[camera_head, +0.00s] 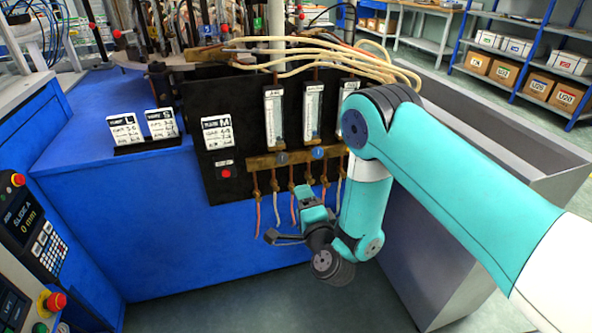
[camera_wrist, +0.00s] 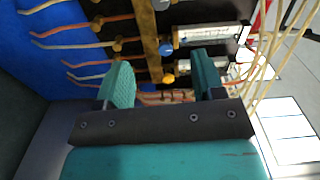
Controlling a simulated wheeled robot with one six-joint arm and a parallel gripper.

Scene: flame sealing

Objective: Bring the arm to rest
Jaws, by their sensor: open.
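My teal arm reaches in from the right in the head view and bends down in front of the black gas panel (camera_head: 246,184). My gripper (camera_head: 290,222) hangs low at its end, below the brass manifold (camera_head: 300,157) and near the hanging hoses. In the wrist view my gripper (camera_wrist: 162,82) shows two teal fingers spread well apart with nothing held between them. Behind the fingers lie the brass bar (camera_wrist: 150,40), a blue knob (camera_wrist: 166,49) and a yellow knob (camera_wrist: 168,78). Whether a finger touches a hose is hard to tell.
A blue cabinet (camera_head: 100,217) carries the panel and two small cards (camera_head: 142,130). A grey metal bin (camera_head: 500,125) stands behind my arm. A control box (camera_head: 35,225) with red buttons is at the left. Open floor (camera_head: 240,305) shows at the bottom.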

